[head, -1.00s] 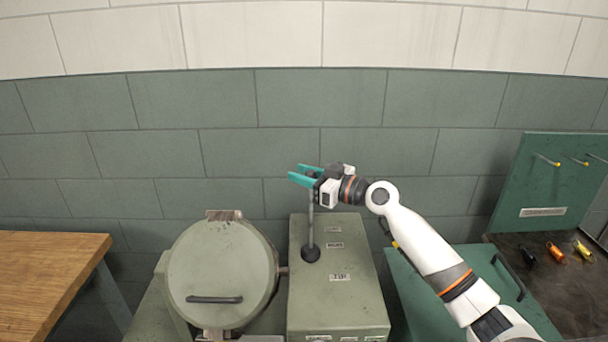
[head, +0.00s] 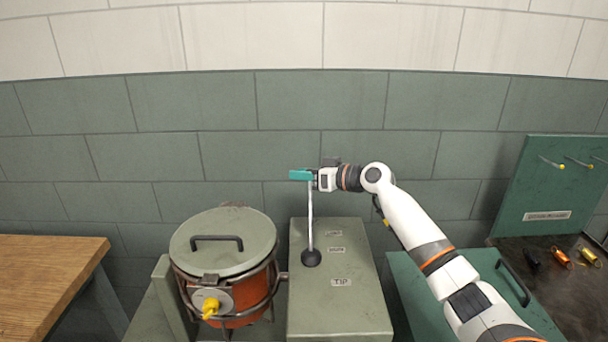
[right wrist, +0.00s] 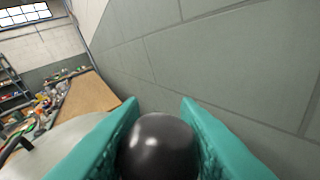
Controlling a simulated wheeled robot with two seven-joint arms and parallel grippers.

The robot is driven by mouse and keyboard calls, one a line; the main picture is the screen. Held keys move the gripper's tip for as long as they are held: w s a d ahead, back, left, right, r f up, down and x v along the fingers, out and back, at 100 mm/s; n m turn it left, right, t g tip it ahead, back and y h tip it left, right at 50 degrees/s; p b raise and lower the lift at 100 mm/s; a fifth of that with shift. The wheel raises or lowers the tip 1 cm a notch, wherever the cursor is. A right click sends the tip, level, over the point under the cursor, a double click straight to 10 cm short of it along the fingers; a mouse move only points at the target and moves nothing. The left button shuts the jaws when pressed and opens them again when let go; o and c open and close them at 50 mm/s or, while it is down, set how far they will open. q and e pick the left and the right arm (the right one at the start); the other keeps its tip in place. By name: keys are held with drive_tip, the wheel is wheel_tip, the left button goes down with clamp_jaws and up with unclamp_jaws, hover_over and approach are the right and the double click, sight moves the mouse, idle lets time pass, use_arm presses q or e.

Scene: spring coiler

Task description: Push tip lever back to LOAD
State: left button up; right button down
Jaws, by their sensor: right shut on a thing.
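The tip lever (head: 310,225) is a thin metal rod rising from a black round boot (head: 311,258) on top of a grey-green control box (head: 345,305). Its black ball knob (right wrist: 158,145) shows in the right wrist view between the teal fingers. My right gripper (head: 301,175) is shut on the knob at the top of the rod. The box top carries several labels in a row; the front one reads TIP (head: 341,282), and those behind it are too small to read surely. My left gripper is not in view.
Left of the box stands an orange drum (head: 240,321) with a grey handled lid (head: 224,242) and a yellow fitting (head: 210,307), in a metal frame. A wooden table (head: 45,275) is at the left. A green handled chest (head: 425,290) is at the right. A tiled wall stands behind.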

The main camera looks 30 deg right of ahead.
drive_tip(key=c, duration=1.5)
unclamp_jaws()
drive_tip(key=shift+d, duration=0.1)
drive_tip(key=o, duration=0.4)
drive_tip(key=shift+w+f, duration=0.15)
drive_tip(key=shift+s+d, duration=0.15)
drive_tip(key=shift+s, duration=0.25)
drive_tip(key=b+v, duration=0.3)
drive_tip(key=v, duration=0.8)
drive_tip(key=shift+d+b, duration=0.15)
drive_tip(key=shift+b, duration=0.25)
